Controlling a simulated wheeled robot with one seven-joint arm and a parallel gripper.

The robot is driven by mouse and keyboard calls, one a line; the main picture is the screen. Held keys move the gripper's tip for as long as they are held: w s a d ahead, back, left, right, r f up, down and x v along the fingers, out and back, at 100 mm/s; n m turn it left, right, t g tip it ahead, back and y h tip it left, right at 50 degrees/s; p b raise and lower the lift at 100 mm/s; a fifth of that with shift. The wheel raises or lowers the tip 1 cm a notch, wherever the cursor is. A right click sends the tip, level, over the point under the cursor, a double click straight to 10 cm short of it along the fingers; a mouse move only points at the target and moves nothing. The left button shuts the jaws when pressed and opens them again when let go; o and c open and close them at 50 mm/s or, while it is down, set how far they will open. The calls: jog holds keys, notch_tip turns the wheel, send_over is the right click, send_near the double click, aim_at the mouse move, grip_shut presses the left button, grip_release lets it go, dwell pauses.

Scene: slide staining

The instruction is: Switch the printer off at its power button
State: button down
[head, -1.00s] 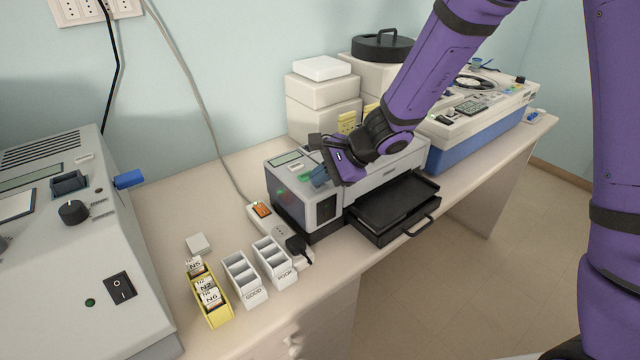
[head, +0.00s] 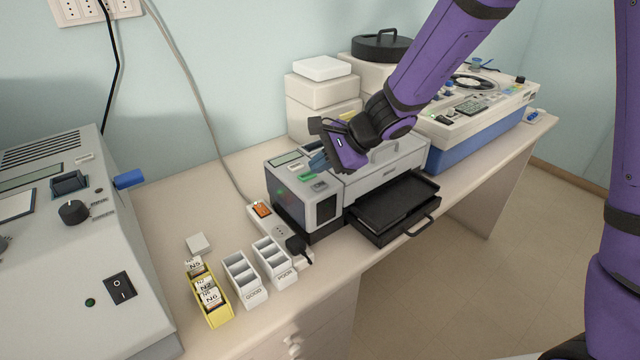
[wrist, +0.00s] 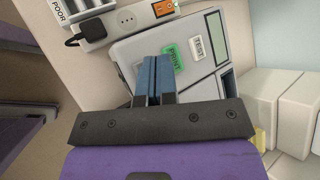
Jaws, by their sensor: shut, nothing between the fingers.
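The grey printer (head: 385,172) stands on the bench with its dark tray pulled out at the front. In the wrist view its top panel (wrist: 128,52) carries a green PRINT button (wrist: 174,58), a white TEST button (wrist: 199,47) and a display (wrist: 214,38). I cannot make out a power button; part of the panel is hidden behind my fingers. My gripper (head: 317,161) is shut and empty, its blue fingertips over the panel beside the green button. They also show in the wrist view (wrist: 152,62). I cannot tell whether they touch the panel.
A power strip (head: 281,233) with an orange switch lies left of the printer. White slide boxes (head: 245,280) and a yellow one (head: 213,312) stand in front of it. Stacked white boxes (head: 322,105) are behind the printer, and a blue-and-white machine (head: 470,140) stands to its right.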

aim_at(320, 186)
jog(key=shift+r, duration=2)
